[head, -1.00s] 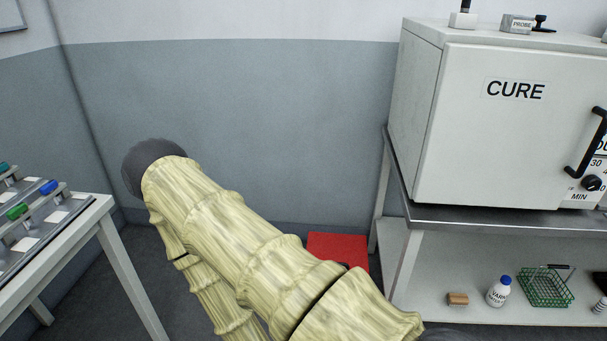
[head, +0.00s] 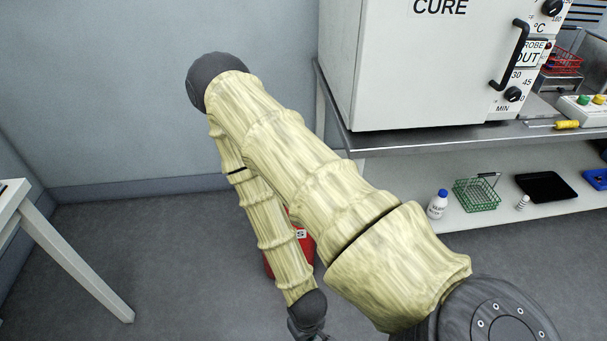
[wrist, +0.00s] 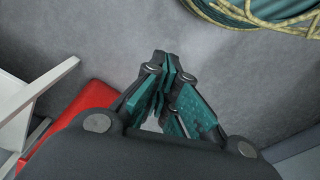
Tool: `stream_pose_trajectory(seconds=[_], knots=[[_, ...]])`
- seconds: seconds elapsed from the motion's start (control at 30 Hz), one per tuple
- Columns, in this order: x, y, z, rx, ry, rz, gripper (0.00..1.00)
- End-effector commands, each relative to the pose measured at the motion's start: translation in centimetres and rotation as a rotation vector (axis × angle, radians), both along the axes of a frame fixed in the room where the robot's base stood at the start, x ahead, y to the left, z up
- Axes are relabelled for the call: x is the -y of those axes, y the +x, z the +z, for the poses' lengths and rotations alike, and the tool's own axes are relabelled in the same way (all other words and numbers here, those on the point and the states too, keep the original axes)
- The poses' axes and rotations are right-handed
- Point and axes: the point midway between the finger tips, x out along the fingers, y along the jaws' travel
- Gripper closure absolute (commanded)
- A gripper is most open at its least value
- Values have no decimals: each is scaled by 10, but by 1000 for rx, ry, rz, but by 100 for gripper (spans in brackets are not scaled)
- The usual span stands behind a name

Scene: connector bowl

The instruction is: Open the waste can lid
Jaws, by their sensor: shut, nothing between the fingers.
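The red waste can (head: 307,246) stands on the floor in the head view, mostly hidden behind my arm. Part of a white label shows on it. Its lid cannot be made out there. In the wrist view a red surface (wrist: 92,101), likely the can, lies at the left, beside and partly behind my gripper's body. My gripper (wrist: 164,65) is shut and empty, with its teal-padded fingers together over grey floor. The fingertips do not visibly touch the red surface. In the head view only the gripper's base shows at the bottom edge.
A steel bench (head: 425,137) with the CURE oven (head: 420,70) stands at the right. Its lower shelf holds a bottle (head: 437,205) and a green basket (head: 477,193). A white table (head: 75,265) is at the left.

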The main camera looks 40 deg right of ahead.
Motion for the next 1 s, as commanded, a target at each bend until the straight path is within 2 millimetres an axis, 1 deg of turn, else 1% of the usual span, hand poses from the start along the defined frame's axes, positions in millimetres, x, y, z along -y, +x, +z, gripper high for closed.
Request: stream_pose_trajectory(seconds=[0.03,0.07,0.13,0.2,0.27,0.3,0.37,0.4,0.47,0.5,0.57,0.6,0.67,0.7,0.8,1.0], knots=[[2,13,-6,25,-2,-67,100],[4,22,-8,42,-3,-122,100],[9,46,-12,87,-3,-278,100],[15,72,-14,141,5,-464,100],[22,95,-14,189,17,-631,100],[27,110,-13,219,29,-742,100],[34,131,-12,263,51,-909,100],[38,145,-10,292,72,-1018,100],[46,165,-6,334,104,-1186,100],[51,178,-4,360,129,-1296,100],[59,196,1,396,172,-1461,100],[64,208,4,418,205,-1571,100],[72,224,9,449,257,-1735,100],[78,235,13,468,297,-1844,100],[91,260,24,504,405,-2114,100],[118,302,47,525,668,-2642,100]])
